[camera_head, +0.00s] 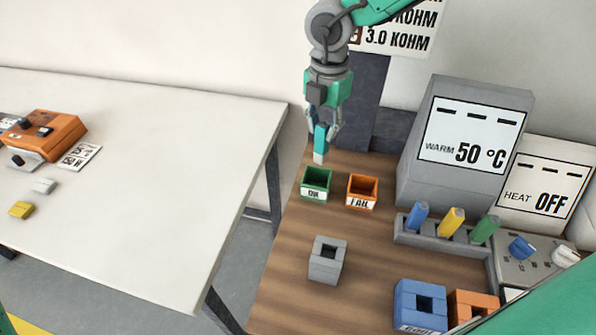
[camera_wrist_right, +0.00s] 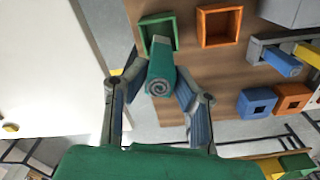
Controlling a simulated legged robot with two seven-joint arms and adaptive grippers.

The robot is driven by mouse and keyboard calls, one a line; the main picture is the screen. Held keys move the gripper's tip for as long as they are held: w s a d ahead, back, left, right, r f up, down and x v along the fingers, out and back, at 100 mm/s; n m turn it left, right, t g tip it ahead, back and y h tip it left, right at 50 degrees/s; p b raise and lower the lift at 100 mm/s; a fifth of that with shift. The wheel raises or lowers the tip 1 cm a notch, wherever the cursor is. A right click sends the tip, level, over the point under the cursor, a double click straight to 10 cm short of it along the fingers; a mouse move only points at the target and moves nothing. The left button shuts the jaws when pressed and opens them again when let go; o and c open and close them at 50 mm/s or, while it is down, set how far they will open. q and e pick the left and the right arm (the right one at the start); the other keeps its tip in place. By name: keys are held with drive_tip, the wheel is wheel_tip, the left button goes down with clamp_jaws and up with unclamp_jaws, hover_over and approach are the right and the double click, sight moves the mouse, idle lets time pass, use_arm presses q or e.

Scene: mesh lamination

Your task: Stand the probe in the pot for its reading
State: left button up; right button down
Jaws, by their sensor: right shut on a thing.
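My right gripper (camera_head: 321,140) is shut on a teal stick (camera_head: 320,143) with a pale lower end, which I take to be the probe. It hangs almost upright above the back left of the wooden bench, just behind the green OK bin. In the right wrist view the gripper (camera_wrist_right: 158,95) has its fingers on both sides of the teal stick (camera_wrist_right: 161,74), whose end bears a spiral. A grey square-holed pot (camera_head: 325,268) stands apart, nearer the front. Blue (camera_head: 420,304) and orange (camera_head: 470,306) square-holed pots stand at the front right. Which pot is meant cannot be told. My left gripper is out of view.
The green OK bin (camera_head: 316,190) and orange FAIL bin (camera_head: 361,196) stand side by side. A rack (camera_head: 405,236) holds blue, yellow and green sticks. Behind it a display (camera_head: 470,140) reads WARM 50 °C; a panel (camera_head: 546,190) reads HEAT OFF. A white table (camera_head: 150,200) stands left, across a gap.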

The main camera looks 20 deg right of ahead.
sight(316, 161)
drive_tip(key=f, duration=0.5)
drive_tip(key=shift+s+a+f, duration=0.1)
drive_tip(key=shift+s+a, duration=0.15)
drive_tip(key=shift+s, duration=0.05)
drive_tip(key=shift+w+a+f, duration=0.1)
drive_tip(key=shift+a+f, duration=0.1)
drive_tip(key=shift+f, duration=0.05)
drive_tip(key=f, duration=0.3)
drive_tip(key=shift+a, duration=0.3)
drive_tip(key=shift+d+f, duration=0.15)
drive_tip(key=shift+f, duration=0.2)
drive_tip(key=shift+d, duration=0.35)
drive_tip(key=c, duration=1.3)
unclamp_jaws()
drive_tip(key=shift+d+f, duration=0.1)
drive_tip(key=shift+d, duration=0.1)
drive_tip(key=shift+a, duration=0.4)
drive_tip(key=shift+a+r, duration=0.1)
drive_tip(key=shift+r, duration=0.2)
drive_tip(key=r, duration=1)
drive_tip(key=shift+d+r, duration=0.15)
drive_tip(key=shift+d, duration=0.25)
drive_tip(key=shift+a+r, duration=0.15)
drive_tip(key=shift+r, duration=0.4)
drive_tip(key=shift+a+r, duration=0.1)
drive_tip(key=shift+a, duration=0.1)
drive_tip(key=shift+d, duration=0.2)
